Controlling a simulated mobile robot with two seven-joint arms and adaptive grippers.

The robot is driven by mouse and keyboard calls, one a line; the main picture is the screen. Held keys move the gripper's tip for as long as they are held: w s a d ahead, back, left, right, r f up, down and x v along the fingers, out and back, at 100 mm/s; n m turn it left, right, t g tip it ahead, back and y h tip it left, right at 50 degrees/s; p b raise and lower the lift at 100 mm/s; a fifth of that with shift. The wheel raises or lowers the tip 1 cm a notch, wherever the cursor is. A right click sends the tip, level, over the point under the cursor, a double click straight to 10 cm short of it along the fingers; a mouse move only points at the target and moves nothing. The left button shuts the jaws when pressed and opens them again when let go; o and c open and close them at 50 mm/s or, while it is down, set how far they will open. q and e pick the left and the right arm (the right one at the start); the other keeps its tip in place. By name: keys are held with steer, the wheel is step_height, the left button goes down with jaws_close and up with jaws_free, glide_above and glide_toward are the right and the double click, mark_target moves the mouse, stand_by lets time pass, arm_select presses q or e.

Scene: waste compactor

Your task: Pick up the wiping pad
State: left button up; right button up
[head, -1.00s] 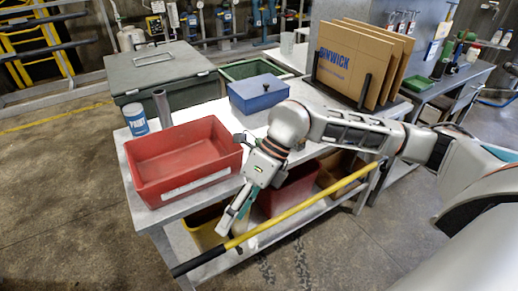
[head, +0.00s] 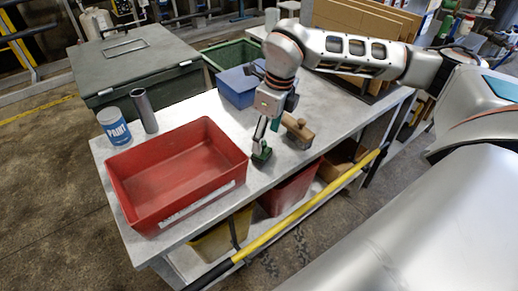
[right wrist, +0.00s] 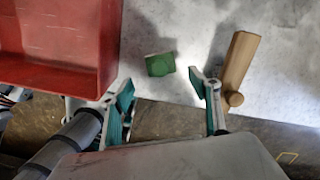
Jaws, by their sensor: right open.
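A small green block, which looks like the wiping pad (head: 262,154), lies on the grey table between the red bin and a wooden-handled tool. In the right wrist view the pad (right wrist: 160,64) lies flat and apart from my fingers, a little ahead of the gap between them. My right gripper (head: 268,138) points down over the table close to the pad, and its finger partly covers the pad in the head view. In the right wrist view the right gripper (right wrist: 163,97) is open and empty. My left gripper is not in view.
The red bin (head: 125,191) stands left of the pad. The wooden-handled tool (right wrist: 238,65) lies close to the right finger. A blue box (head: 236,88), a paint can (head: 114,127) and a grey tube (head: 145,111) stand farther back. A yellow rail (head: 300,218) runs along the front edge.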

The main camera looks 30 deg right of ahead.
steer(key=shift+f, duration=0.45)
steer(key=f, duration=0.2)
steer(key=w+f, duration=0.1)
steer(key=f, duration=0.1)
steer(key=shift+a+f, duration=0.1)
steer(key=shift+a, duration=0.1)
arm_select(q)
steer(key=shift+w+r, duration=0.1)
arm_select(e)
steer(key=shift+w+f, duration=0.15)
steer(key=shift+f, duration=0.25)
steer(key=c, duration=1.3)
steer(key=shift+r, duration=0.1)
steer(key=shift+r, duration=0.4)
arm_select(q)
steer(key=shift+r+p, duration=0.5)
steer(key=shift+p, duration=0.05)
arm_select(e)
step_height(320, 180, up, 19)
